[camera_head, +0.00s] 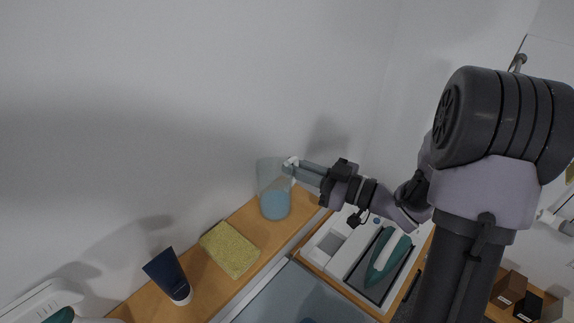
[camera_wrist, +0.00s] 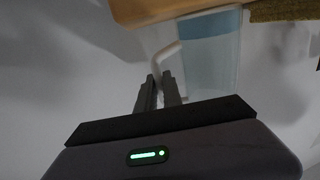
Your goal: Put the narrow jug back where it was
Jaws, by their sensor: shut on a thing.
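The narrow jug (camera_head: 273,192) is clear and bluish, with a blue lower part. It is upright at the right end of the wooden shelf, close to the wall. My gripper (camera_head: 291,166) reaches it from the right and is shut on its white handle near the top. In the wrist view the jug (camera_wrist: 208,52) appears upside down, with its base by the wooden edge (camera_wrist: 160,9) and its handle (camera_wrist: 163,57) between my fingertips (camera_wrist: 159,80). I cannot tell whether the base touches the shelf or is slightly above it.
On the wooden shelf (camera_head: 207,268), a yellow sponge (camera_head: 230,249) lies left of the jug, and a dark blue tube (camera_head: 168,275) stands farther left. A white tray with a teal iron (camera_head: 386,254) is at lower right. The wall is close behind.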

